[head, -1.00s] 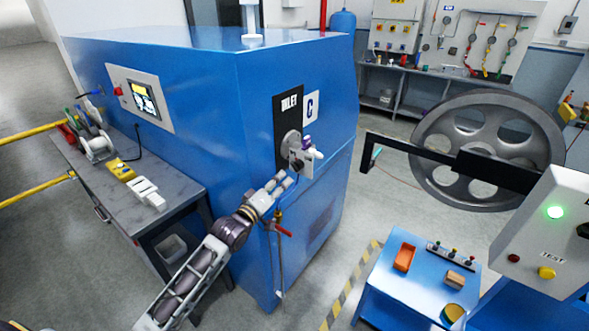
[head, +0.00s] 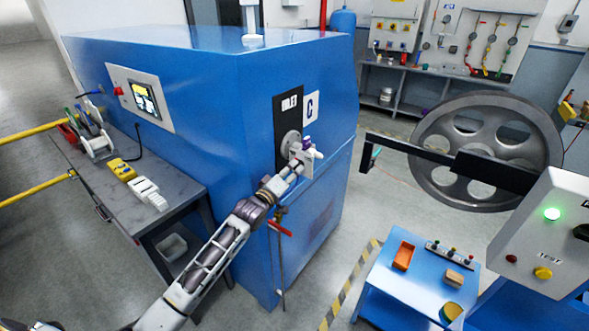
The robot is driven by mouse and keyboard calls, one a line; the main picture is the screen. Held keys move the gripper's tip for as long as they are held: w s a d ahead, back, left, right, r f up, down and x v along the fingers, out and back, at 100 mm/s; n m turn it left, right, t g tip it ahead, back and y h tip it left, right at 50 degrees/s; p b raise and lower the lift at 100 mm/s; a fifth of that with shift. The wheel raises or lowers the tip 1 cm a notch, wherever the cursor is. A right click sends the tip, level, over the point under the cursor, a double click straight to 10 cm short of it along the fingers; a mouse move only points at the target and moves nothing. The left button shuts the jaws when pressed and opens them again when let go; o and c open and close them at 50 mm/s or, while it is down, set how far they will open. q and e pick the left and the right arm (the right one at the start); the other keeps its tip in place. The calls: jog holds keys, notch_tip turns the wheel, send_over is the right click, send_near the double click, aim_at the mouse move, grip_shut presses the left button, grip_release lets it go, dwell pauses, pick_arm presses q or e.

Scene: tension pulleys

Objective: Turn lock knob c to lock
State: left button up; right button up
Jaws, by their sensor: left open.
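Lock knob c seems to be part of the small grey and white fitting (head: 306,154) on the blue machine's end face, below the black panel and the white sign marked C (head: 311,106). The fingers hide part of the fitting, and the knob's exact angle is too small to read. My right gripper is not in view.
The big blue machine (head: 200,75) fills the left and middle. A red-handled valve (head: 280,229) on a thin pipe hangs just below my left wrist. A black arm (head: 415,150) and a large grey wheel (head: 440,180) stand to the right. A blue table (head: 385,284) is at lower right.

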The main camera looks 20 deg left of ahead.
aim_at(297, 166)
pick_arm(q)
jog(key=shift+x, duration=1.4)
jog(key=shift+c, duration=0.4)
jog(key=c, duration=0.9)
